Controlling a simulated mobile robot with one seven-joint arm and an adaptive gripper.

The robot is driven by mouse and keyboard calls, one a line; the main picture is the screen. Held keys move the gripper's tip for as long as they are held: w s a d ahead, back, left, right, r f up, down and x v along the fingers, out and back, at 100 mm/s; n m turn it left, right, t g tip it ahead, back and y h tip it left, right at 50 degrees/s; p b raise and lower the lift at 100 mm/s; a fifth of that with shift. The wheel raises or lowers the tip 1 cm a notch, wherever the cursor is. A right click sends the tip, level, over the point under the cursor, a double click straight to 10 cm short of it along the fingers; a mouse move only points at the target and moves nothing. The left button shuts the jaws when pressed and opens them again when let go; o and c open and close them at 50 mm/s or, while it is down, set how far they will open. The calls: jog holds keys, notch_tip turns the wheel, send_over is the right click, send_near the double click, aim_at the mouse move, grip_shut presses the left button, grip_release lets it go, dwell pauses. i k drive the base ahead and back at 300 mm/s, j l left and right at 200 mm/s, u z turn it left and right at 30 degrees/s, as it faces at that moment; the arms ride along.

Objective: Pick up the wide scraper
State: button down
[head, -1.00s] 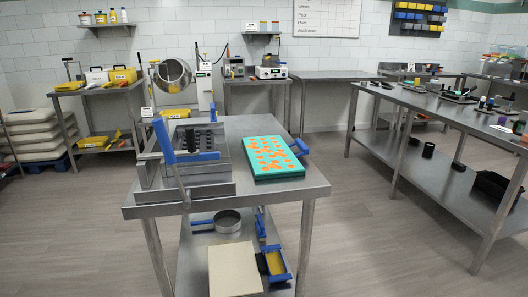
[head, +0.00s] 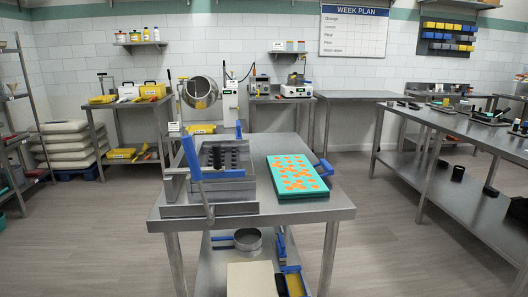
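I cannot pick out the wide scraper with certainty in the head view. A blue-handled tool (head: 322,168) sits at the right edge of the turquoise mould tray with orange shapes (head: 300,189), on the near steel table (head: 334,205); the tray partly hides it. More blue parts (head: 282,246) show on that table's lower shelf, too small to make out. My gripper is not in view.
A steel depositor frame with blue handles (head: 208,208) fills the left of the near table. A sieve (head: 247,239) and a beige board (head: 251,280) are on its lower shelf. A long table (head: 460,125) stands at right. Floor (head: 100,240) is clear at left.

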aim_at(239, 131)
jog(key=i+j+u, duration=0.35)
jog(key=i+u, duration=0.4)
jog(key=i+j+u, duration=0.2)
jog(key=i+u, duration=0.65)
jog(key=i, duration=0.25)
jog(key=i+z, duration=0.15)
jog(key=i, duration=0.3)
jog(key=i+j+z, duration=0.15)
jog(key=i, duration=0.25)
jog(key=i+j+z, duration=0.15)
jog(key=i, duration=0.3)
jog(key=i+z, duration=0.25)
jog(key=z, duration=0.25)
jog(key=i+j+z, duration=0.15)
jog(key=z, duration=0.3)
jog(key=i+j+z, duration=0.25)
jog(key=z, duration=0.25)
jog(key=i+j+z, duration=0.25)
jog(key=z, duration=0.25)
jog(key=i+j+z, duration=0.1)
jog(key=j+z, duration=0.4)
jog(key=i+j+z, duration=0.1)
jog(key=j+z, duration=0.3)
jog(key=i+j+z, duration=0.1)
jog(key=j+z, duration=0.3)
jog(key=i+l+z, duration=0.2)
jog(key=i+l, duration=0.15)
jog(key=i, duration=0.15)
